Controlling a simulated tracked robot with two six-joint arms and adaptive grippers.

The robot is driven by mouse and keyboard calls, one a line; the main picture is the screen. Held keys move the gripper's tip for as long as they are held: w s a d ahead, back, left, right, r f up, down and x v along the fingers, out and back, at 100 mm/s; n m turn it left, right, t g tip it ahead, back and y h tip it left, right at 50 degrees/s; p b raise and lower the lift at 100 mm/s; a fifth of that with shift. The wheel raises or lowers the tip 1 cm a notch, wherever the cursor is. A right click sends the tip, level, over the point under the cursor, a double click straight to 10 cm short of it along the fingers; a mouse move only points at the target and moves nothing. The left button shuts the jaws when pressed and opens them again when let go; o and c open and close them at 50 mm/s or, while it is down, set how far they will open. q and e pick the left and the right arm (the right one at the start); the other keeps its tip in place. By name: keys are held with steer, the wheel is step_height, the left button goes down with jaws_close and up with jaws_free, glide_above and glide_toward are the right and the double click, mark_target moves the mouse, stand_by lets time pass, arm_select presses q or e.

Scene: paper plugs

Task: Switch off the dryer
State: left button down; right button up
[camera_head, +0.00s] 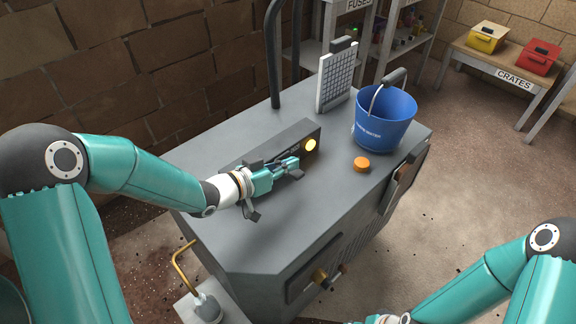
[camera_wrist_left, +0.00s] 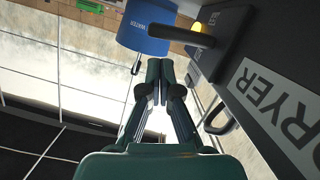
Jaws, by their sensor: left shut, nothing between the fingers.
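The dryer's dark control box (camera_head: 270,143) stands on top of a grey machine, with a glowing yellow lamp (camera_head: 310,144) at its right end. In the left wrist view the panel carries a white DRYER label (camera_wrist_left: 275,105), and a black lever (camera_wrist_left: 182,35) sticks out beside the lit lamp (camera_wrist_left: 229,24). My left gripper (camera_head: 293,162) is shut and empty, in front of the box and short of the lamp. In the wrist view its fingertips (camera_wrist_left: 160,68) point toward the lever, just below it in the picture; contact cannot be told.
A blue water bucket (camera_head: 383,118), an orange button (camera_head: 362,164) and a white grid panel (camera_head: 335,78) are on the grey machine top (camera_head: 325,205). A dark upright pipe (camera_head: 273,55) rises behind the box. The front of the top is clear.

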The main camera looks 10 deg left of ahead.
arm_select(q)
steer(key=r+p+v, duration=0.1)
steer(key=r+v, duration=0.1)
steer(key=v, duration=0.8)
arm_select(e)
step_height(320, 180, up, 2)
steer(key=shift+a+r, duration=0.1)
steer(key=shift+r, duration=0.05)
arm_select(q)
steer(key=shift+s+r, duration=0.1)
steer(key=w+d+r+m+g+y+p, duration=0.1)
steer(key=r+g+p, duration=0.4)
steer(key=p, duration=1.1)
steer(key=shift+w+d+r+m+y, duration=0.2)
steer(key=shift+w+m+y, duration=0.3)
steer(key=shift+w+y, duration=0.65)
arm_select(e)
step_height(320, 180, up, 16)
arm_select(q)
steer(key=shift+s+f, duration=0.1)
steer(key=shift+f, duration=0.05)
arm_select(e)
steer(key=shift+f, duration=0.2)
